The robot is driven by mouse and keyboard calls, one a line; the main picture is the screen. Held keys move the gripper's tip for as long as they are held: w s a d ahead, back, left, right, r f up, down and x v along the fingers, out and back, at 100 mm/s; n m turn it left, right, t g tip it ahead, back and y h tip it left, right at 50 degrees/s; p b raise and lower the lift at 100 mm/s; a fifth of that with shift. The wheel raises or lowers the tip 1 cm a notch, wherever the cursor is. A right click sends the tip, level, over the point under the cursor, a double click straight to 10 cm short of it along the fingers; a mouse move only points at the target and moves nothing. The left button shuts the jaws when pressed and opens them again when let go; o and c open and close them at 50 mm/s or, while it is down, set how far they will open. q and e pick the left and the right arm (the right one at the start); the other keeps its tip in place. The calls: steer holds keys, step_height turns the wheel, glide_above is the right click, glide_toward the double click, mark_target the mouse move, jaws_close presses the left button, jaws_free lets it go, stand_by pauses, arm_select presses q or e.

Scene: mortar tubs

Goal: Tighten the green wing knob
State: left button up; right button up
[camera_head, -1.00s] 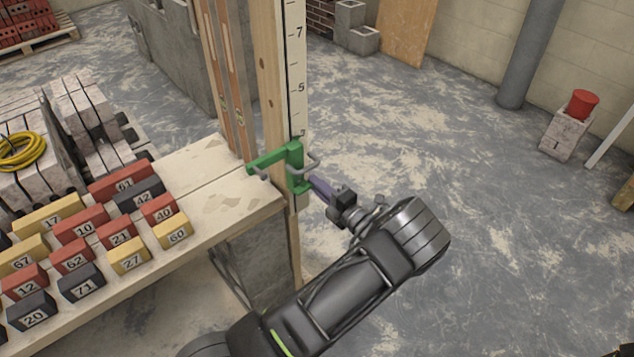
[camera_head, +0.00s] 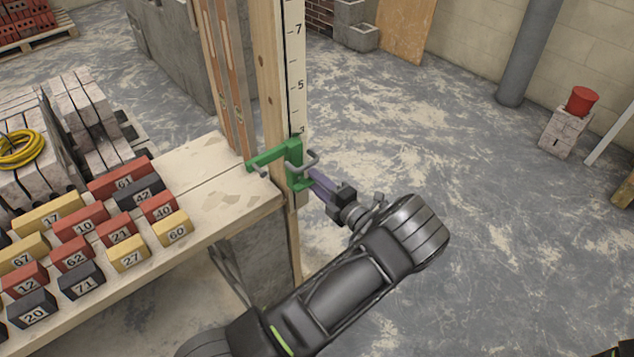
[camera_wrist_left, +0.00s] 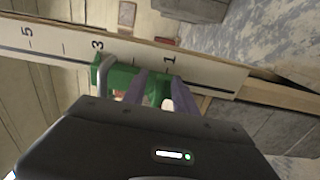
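A green clamp (camera_head: 273,155) with grey bars sits on the upright wooden post at the plank's right end. It also shows in the wrist view (camera_wrist_left: 120,77). I cannot clearly make out the green wing knob; it lies at the clamp's right side, where the fingers cover it. My left gripper (camera_head: 310,180) comes from the lower right, its purple fingers at the clamp. In the wrist view its two fingers (camera_wrist_left: 158,80) stand apart with green between them. Whether they press on the knob is not clear. My right gripper is not in view.
A numbered scale (camera_head: 294,70) runs up the wooden post (camera_head: 268,75). Several numbered blocks lie on the plank (camera_head: 235,190) at left. A red bucket (camera_head: 581,100) stands on a pale block far right.

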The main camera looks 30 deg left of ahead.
arm_select(q)
steer(key=shift+d, duration=0.1)
steer(key=v, duration=0.7)
steer(key=shift+d, duration=0.3)
steer(key=shift+s+f, duration=0.1)
steer(key=shift+s, duration=0.05)
